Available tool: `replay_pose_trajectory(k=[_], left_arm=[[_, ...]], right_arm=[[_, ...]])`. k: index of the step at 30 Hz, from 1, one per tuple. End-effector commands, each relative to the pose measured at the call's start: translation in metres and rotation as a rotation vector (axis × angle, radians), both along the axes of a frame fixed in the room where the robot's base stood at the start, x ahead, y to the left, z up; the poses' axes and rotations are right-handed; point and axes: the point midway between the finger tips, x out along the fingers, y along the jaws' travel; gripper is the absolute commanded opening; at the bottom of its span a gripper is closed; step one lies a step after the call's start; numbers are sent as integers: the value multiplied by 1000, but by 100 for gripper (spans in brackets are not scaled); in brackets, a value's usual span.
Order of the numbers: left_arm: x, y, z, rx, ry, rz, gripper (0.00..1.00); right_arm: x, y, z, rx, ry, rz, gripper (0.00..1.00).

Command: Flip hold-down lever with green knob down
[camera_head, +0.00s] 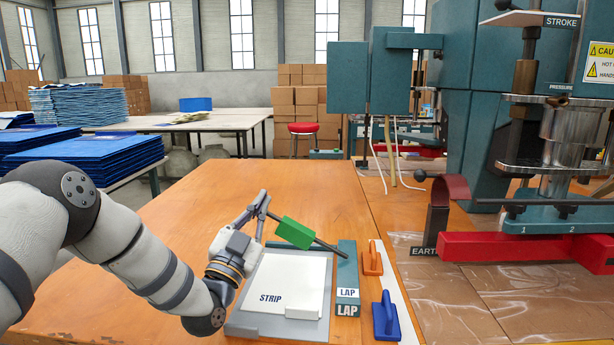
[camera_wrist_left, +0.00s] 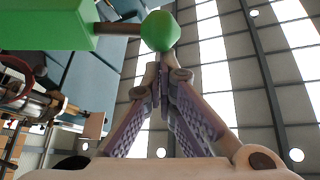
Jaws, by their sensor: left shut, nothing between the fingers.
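The hold-down lever (camera_head: 328,246) is a dark rod running from the teal LAP block (camera_head: 347,272) up and left, tilted above the STRIP sheet (camera_head: 290,283). It carries a green block (camera_head: 295,232), which also fills the upper left of the left wrist view (camera_wrist_left: 45,25). The round green knob (camera_wrist_left: 160,31) shows in the wrist view at the rod's end; I cannot make it out in the head view. My left gripper (camera_head: 264,200) is shut and empty, its fingertips (camera_wrist_left: 161,78) close to the knob. I cannot tell whether they touch. My right gripper is not in view.
An orange-handled tool (camera_head: 372,260) and a blue-handled tool (camera_head: 385,318) stand right of the LAP block. A red bar (camera_head: 520,250) and the teal press (camera_head: 560,215) occupy the right. The wooden table (camera_head: 290,190) behind the lever is clear.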

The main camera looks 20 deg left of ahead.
Motion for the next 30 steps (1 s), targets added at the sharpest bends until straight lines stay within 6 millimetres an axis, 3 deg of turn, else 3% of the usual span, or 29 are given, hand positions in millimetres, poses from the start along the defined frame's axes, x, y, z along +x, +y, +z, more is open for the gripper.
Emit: replay_pose_trajectory(k=[12, 26, 30], left_arm=[[-3, 14, -23, 1, 0, -1, 0], [-3, 15, -24, 3, -1, -1, 0], [-2, 15, -12, 3, -6, -1, 0]], right_arm=[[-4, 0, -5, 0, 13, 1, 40], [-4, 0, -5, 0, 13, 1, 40], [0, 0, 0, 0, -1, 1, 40]])
